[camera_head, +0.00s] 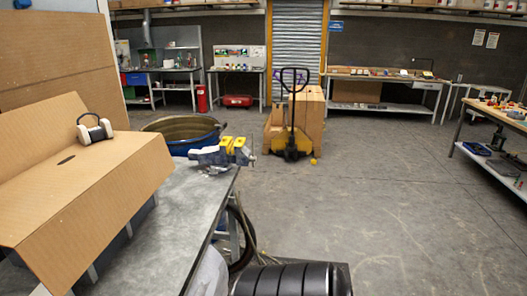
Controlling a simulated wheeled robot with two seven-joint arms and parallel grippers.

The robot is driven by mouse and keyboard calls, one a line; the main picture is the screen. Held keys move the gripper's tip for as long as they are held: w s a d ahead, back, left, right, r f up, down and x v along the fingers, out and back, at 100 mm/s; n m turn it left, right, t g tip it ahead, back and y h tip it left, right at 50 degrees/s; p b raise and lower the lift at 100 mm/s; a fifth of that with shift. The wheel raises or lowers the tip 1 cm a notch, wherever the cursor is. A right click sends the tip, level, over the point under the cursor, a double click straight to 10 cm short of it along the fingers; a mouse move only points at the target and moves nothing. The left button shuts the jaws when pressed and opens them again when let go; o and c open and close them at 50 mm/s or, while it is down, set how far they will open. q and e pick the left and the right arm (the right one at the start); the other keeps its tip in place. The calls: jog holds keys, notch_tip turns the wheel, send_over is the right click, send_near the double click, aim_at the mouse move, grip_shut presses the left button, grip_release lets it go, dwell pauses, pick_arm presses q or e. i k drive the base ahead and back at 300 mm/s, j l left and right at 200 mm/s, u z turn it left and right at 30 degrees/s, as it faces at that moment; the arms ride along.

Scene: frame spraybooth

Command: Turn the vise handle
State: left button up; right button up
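A blue-grey vise (208,155) with yellow parts (235,145) on top sits at the far right corner of the grey metal workbench (165,230). A thin dark piece, which looks like the vise handle (253,153), stands at its right end over the floor side. It is too small to tell its angle clearly. Neither of my grippers is in view.
A blue drum (196,146) stands behind the bench. A black ribbed object (290,280) is at bottom centre. A yellow pallet jack (291,140) stands beyond; floor on the right is clear.

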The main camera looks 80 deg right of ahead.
aim_at(253, 159)
jog(key=z, duration=2.5)
jog(key=u, duration=1.75)
jog(key=i+l+z, duration=0.1)
jog(key=l, duration=0.3)
jog(key=i+l+z, duration=0.1)
jog(key=l, duration=0.25)
jog(key=i+l+z, duration=0.1)
jog(key=i+l, duration=0.15)
jog(key=l, duration=0.15)
jog(key=i+l+z, duration=0.1)
jog(key=l, duration=0.25)
jog(key=i+l+z, duration=0.1)
jog(key=i+l, duration=0.2)
